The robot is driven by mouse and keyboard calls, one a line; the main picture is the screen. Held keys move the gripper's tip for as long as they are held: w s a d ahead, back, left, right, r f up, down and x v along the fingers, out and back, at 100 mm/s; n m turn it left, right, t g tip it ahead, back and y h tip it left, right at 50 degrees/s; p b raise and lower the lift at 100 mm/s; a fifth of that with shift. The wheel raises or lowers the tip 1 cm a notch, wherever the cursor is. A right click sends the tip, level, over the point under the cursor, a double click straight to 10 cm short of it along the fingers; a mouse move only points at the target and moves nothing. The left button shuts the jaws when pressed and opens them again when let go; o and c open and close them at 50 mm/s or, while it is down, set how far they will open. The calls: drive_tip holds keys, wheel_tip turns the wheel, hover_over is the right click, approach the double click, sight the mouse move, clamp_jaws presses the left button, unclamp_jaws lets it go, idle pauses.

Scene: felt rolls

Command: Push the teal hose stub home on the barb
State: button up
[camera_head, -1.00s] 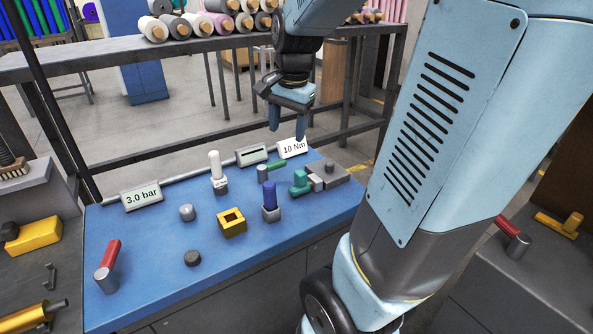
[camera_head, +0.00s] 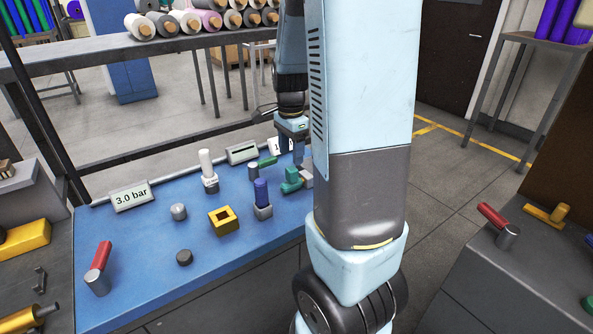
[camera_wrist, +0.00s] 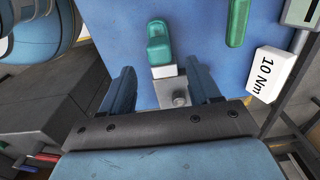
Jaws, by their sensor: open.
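The teal hose stub (camera_head: 291,181) sits at the right end of the blue bench top, and it also shows in the wrist view (camera_wrist: 159,44). A pale block (camera_wrist: 164,71) and a grey fitting with a round metal knob (camera_wrist: 180,98) lie in line with it, on my gripper's side. Whether the stub touches the pale block is unclear. The barb itself cannot be made out. My gripper (camera_wrist: 160,68) is open, its fingers on either side of the pale block and the fitting, apart from both. In the head view my arm partly covers this spot.
A green lever (camera_wrist: 237,24) and the 10 Nm sign (camera_wrist: 265,74) stand to the right in the wrist view.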

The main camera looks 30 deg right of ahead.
sight(291, 168)
wheel_tip(291, 168, down, 8)
drive_tip(key=shift+r, duration=0.25)
drive_tip(key=shift+c, duration=0.2)
clamp_jaws()
idle(0.4)
